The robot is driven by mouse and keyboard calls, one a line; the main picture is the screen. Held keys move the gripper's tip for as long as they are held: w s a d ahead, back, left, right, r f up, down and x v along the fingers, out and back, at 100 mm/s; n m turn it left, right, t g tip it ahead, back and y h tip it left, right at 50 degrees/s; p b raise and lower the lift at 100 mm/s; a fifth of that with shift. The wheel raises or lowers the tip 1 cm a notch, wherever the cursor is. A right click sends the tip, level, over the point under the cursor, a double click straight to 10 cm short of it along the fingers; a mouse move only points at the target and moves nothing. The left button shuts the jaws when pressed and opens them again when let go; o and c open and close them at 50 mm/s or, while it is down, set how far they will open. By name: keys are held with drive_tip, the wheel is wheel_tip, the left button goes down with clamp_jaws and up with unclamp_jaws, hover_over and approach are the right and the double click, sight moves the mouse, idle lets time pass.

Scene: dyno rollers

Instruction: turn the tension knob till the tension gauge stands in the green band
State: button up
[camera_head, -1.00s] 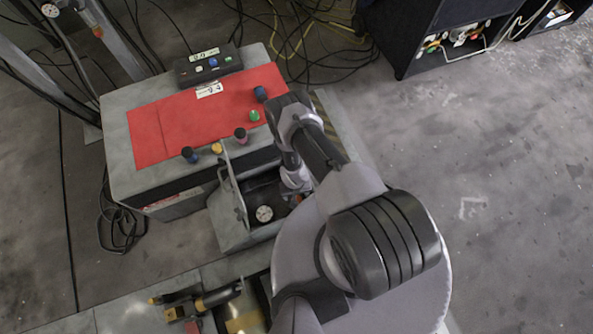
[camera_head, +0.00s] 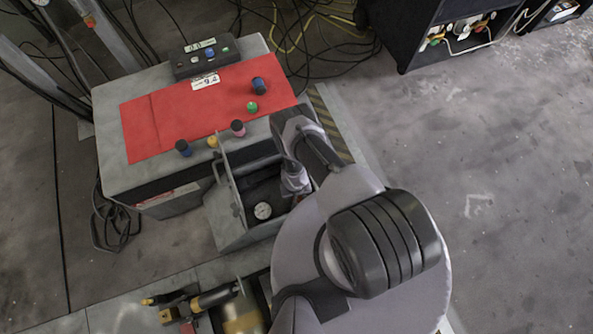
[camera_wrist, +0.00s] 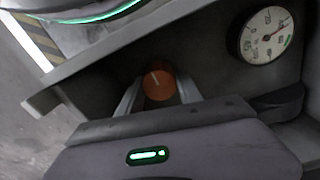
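The tension knob (camera_wrist: 158,83) is round and orange with a pale line on its face. In the wrist view it sits between the two fingertips of my gripper (camera_wrist: 160,90). The gripper is open, with a finger on each side of the knob; I cannot tell how deep the fingers reach around it. The tension gauge (camera_wrist: 266,35) is a white dial to the right of the knob. Its reddish needle points up and right, above the green band at the lower right. The gauge also shows in the head view (camera_head: 262,211), where my arm mostly hides the knob.
Knob and gauge sit in a grey open box (camera_head: 228,220) with raised walls close around my gripper. Behind it stands a bench with a red top (camera_head: 190,120), carrying several coloured knobs and a small display box (camera_head: 206,57). A dark cabinet (camera_head: 430,40) stands at the back right.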

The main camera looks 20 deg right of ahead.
drive_tip(key=shift+c, duration=0.8)
drive_tip(key=shift+m, duration=0.3)
drive_tip(key=m+p, duration=0.1)
drive_tip(key=m, duration=0.2)
drive_tip(key=shift+m, duration=2.5)
drive_tip(key=o, duration=1.4)
drive_tip(key=shift+c, duration=0.2)
